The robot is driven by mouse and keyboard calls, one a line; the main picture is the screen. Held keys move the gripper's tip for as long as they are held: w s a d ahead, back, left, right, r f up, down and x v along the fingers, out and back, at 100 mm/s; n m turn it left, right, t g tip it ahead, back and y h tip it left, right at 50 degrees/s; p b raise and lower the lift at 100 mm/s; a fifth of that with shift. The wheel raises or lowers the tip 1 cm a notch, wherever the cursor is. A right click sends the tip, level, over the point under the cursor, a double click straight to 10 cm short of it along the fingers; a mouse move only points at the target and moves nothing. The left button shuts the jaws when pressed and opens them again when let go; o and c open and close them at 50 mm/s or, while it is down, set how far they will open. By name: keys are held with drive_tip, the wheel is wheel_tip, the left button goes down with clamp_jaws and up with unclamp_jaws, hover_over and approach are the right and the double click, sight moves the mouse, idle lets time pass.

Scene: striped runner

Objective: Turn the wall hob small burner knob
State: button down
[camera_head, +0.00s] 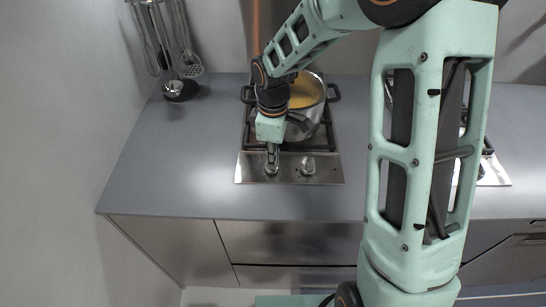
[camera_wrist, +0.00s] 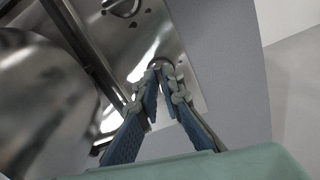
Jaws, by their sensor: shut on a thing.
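The hob (camera_head: 244,166) by the left wall has a steel front panel with two knobs. My gripper (camera_head: 271,166) points down at the left knob (camera_head: 271,171) and covers much of it. In the wrist view my gripper (camera_wrist: 164,70) has its fingertips closed around this knob, which is mostly hidden between them. The right knob (camera_head: 308,166) stands free, and a knob also shows at the top of the wrist view (camera_wrist: 122,7). I cannot read any mark that tells which burner each knob serves.
A steel pot (camera_head: 318,113) with yellowish contents stands on the hob, close behind my gripper. Utensils (camera_head: 176,88) hang at the left wall. A second hob (camera_head: 494,174) is partly hidden behind my arm. The grey counter (camera_head: 185,150) left of the hob is clear.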

idle(0.4)
drive_tip(key=c, duration=2.1)
unclamp_jaws()
wheel_tip(320, 180, up, 12)
drive_tip(key=shift+r, duration=0.1)
